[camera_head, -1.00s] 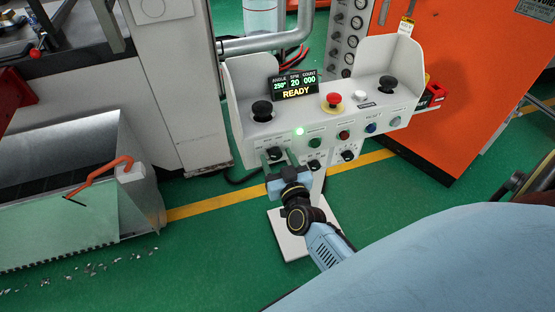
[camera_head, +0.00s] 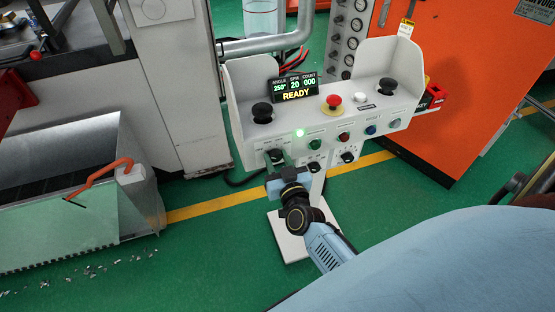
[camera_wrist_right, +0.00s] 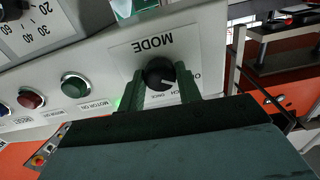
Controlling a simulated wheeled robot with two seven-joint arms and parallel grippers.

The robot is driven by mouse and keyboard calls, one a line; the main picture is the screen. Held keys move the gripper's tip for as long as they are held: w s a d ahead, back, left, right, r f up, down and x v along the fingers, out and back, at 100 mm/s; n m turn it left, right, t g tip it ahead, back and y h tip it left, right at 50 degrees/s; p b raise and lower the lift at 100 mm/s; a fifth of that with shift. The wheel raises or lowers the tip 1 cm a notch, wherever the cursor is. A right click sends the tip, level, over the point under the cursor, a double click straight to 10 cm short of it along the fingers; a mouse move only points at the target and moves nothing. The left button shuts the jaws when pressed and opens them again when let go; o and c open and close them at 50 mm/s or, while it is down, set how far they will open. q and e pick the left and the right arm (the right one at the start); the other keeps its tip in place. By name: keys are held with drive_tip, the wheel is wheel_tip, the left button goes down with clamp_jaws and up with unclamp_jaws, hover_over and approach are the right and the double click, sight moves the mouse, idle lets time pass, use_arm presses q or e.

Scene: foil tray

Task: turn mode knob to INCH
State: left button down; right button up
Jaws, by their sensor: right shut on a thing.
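The mode knob (camera_wrist_right: 158,72) is a round black knob under the upside-down word MODE in the right wrist view. A light pointer mark on it slants toward the picture's lower right. The small position labels around it are partly hidden by the fingers, so its exact setting cannot be told. My right gripper (camera_wrist_right: 162,86) is shut on the knob, one dark green finger at each side. In the head view, my right gripper (camera_head: 276,162) reaches up to the lower left of the white control panel (camera_head: 350,118). My left gripper is not in view.
The panel also carries two black palm buttons, a red emergency button (camera_head: 333,101), a lit green lamp (camera_head: 299,132) and a display (camera_head: 294,88) reading READY. Another black knob (camera_head: 314,168) sits close right of my gripper. An orange cabinet (camera_head: 455,90) stands at right.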

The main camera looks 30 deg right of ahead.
drive_tip(key=m, duration=0.3)
drive_tip(key=shift+p, duration=0.35)
drive_tip(key=m, duration=0.3)
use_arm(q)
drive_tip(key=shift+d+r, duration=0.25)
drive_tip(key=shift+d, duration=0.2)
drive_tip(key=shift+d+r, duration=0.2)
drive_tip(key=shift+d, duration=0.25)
use_arm(e)
drive_tip(key=shift+m, duration=0.6)
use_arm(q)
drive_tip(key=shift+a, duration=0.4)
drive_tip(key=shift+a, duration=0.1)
use_arm(e)
drive_tip(key=o, duration=1)
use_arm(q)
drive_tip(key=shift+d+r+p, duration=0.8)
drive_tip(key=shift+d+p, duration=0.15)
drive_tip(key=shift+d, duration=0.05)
use_arm(e)
drive_tip(key=v, duration=1.3)
drive_tip(key=shift+s, duration=0.2)
